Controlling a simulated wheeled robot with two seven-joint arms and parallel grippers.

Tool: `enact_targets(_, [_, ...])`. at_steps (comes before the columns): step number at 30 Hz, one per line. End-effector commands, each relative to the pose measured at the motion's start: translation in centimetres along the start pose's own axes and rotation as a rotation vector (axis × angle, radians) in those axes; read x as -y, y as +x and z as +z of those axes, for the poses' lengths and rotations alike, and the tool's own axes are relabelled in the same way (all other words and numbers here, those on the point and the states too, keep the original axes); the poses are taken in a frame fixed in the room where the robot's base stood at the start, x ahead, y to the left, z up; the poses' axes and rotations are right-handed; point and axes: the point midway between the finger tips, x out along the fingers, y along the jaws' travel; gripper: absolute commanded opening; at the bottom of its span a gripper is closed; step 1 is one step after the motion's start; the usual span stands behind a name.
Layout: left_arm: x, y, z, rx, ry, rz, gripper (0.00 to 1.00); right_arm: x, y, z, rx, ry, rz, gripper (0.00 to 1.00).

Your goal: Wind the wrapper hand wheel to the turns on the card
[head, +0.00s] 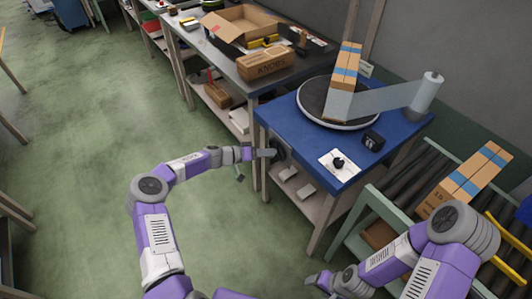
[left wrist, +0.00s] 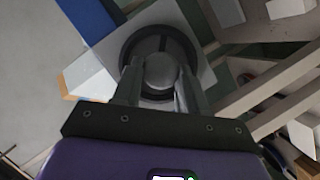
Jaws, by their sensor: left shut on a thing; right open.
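The hand wheel (head: 280,149) is a dark disc on the front side of the blue wrapper table (head: 282,113). My left gripper (head: 267,153) reaches it from the left. In the left wrist view the wheel shows as a dark ring (left wrist: 131,47), and the left fingers (left wrist: 158,88) are shut on its round grey knob (left wrist: 160,70). A white card (head: 327,160) with a dark marking lies on the tabletop; its number is too small to read. A small black box (head: 373,141) stands behind it. My right gripper (head: 318,281) is open and empty, low at the bottom.
A turntable (head: 310,104) carries a tall stack of cartons (head: 345,65), with film stretching to an upright roll (head: 428,91). A roller conveyor (head: 398,175) with a carton (head: 465,178) stands at right.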

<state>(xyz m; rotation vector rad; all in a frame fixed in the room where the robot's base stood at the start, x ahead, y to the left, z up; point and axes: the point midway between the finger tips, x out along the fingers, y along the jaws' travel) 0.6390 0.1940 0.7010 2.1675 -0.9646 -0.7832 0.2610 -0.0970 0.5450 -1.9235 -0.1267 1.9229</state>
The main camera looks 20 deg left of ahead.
Motion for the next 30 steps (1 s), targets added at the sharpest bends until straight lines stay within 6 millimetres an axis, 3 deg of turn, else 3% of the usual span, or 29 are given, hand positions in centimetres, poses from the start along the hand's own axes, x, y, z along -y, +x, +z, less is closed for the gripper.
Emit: enact_targets(30, [-0.15,0.04,-0.04,0.0,0.058,-0.022,0.12,0.0,0.0,0.0,0.0,0.0,0.0,0.66])
